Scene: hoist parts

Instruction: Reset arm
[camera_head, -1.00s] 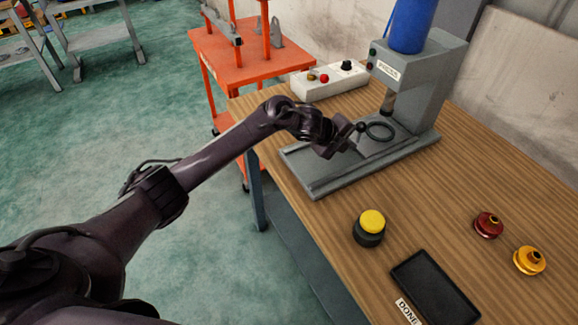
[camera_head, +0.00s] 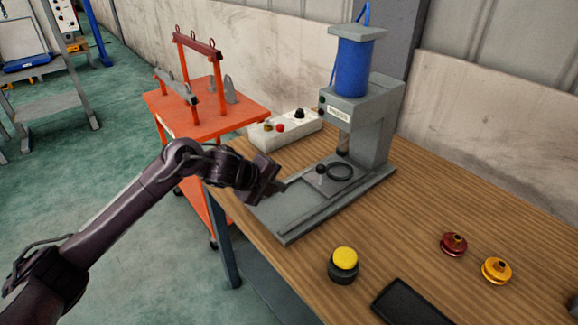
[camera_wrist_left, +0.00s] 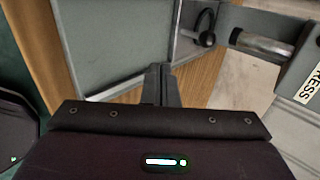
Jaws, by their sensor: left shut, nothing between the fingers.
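My left arm comes in from the left in the head view. Its gripper (camera_head: 279,187) is shut and empty, just above the left end of the grey press base (camera_head: 290,222). In the left wrist view the gripper's fingers (camera_wrist_left: 160,85) are together with the press base (camera_wrist_left: 110,40) beyond them. The press (camera_head: 370,120) has a blue cylinder (camera_head: 352,68) on top. A black ring (camera_head: 340,172) with a small knob (camera_head: 320,169) lies on the base under the ram, apart from my gripper. My right gripper is not in view.
On the wooden table (camera_head: 420,215) stand a yellow-topped button (camera_head: 344,262), a red part (camera_head: 453,244), a gold part (camera_head: 496,270) and a black tray (camera_head: 405,305). A white control box (camera_head: 287,129) sits behind the press base. An orange cart (camera_head: 205,115) stands at the back left.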

